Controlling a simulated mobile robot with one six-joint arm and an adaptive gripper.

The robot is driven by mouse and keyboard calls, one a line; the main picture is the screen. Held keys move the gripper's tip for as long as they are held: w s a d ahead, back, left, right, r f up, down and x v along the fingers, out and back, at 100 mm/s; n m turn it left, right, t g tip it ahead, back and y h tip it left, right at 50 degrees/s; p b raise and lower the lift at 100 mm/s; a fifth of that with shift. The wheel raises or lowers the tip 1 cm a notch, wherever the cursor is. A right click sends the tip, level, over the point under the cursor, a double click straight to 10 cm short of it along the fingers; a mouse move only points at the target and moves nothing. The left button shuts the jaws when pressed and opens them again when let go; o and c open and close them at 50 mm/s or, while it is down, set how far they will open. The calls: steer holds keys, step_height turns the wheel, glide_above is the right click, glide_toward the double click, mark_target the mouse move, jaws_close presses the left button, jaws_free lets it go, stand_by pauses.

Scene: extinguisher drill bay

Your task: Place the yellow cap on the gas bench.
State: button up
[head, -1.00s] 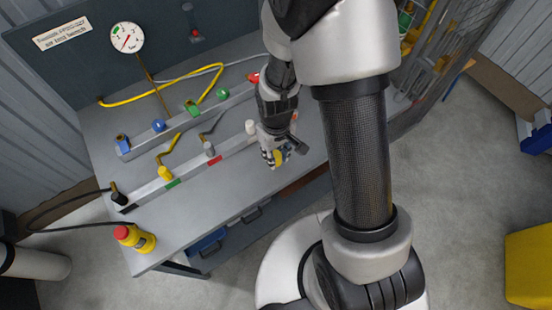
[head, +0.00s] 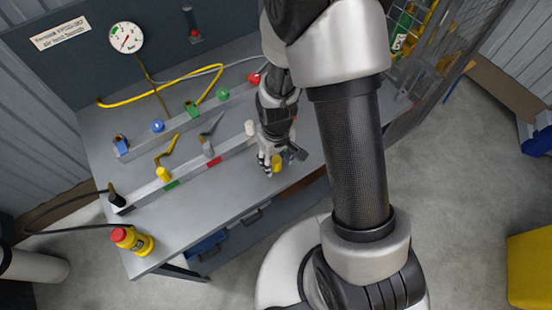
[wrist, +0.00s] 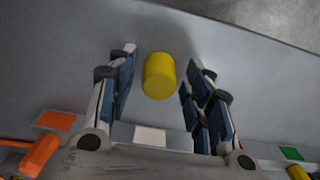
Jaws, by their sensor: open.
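The yellow cap (head: 277,164) is a short plain cylinder near the front edge of the grey gas bench (head: 205,205). In the wrist view the cap (wrist: 159,77) appears to stand on the bench top between my fingers, with a gap on each side. My gripper (head: 276,163) is open around it, low over the bench at its right part. The wrist view shows both blue-padded fingers of my gripper (wrist: 160,75) spread apart. The cap's underside is hidden, so its contact with the bench cannot be seen directly.
A valve rail (head: 190,171) with yellow, grey and white fittings lies behind my gripper. A gauge (head: 126,38) is on the back panel. The bench top left of my gripper is clear.

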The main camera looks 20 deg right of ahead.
step_height(320, 180, up, 12)
steer(key=p, duration=0.5)
step_height(320, 180, up, 13)
steer(key=m+t, duration=0.1)
steer(key=t, duration=0.1)
glide_above(276, 160)
steer(key=s+d, duration=0.1)
steer(key=s, duration=0.2)
steer(key=s+d+r+m+t, duration=0.2)
steer(key=s+r, duration=0.8)
steer(key=s, duration=0.1)
steer(key=shift+r+m+t, duration=0.25)
steer(key=shift+m+t, duration=0.05)
